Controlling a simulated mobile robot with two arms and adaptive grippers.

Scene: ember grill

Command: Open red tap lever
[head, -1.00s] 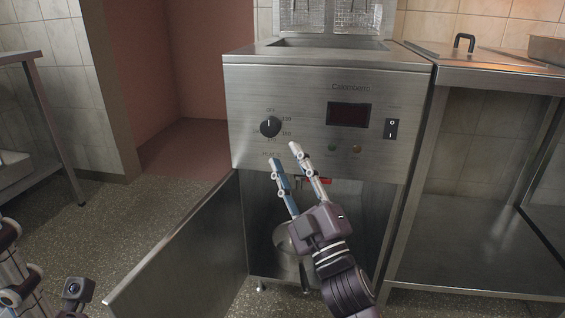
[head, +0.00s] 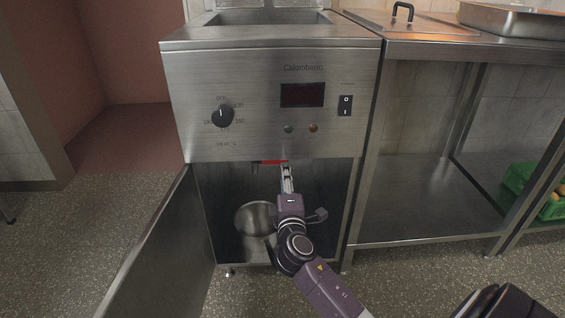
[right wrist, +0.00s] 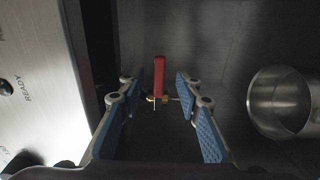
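The red tap lever (right wrist: 159,76) shows in the right wrist view on a small brass fitting, between and just beyond my fingertips. In the head view a strip of the red lever (head: 273,162) shows at the top of the open cabinet under the fryer panel. My right gripper (right wrist: 157,88) is open, its blue-padded fingers apart on either side of the lever, with no visible contact. In the head view my right gripper (head: 287,168) reaches into the cabinet, seen from behind. My left gripper is not in view now.
The fryer's cabinet door (head: 165,250) stands open to the left. A metal pot (head: 254,218) stands on the cabinet floor; it also shows in the right wrist view (right wrist: 280,102). A steel table (head: 430,190) with a lower shelf adjoins on the right. A green crate (head: 520,178) is at far right.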

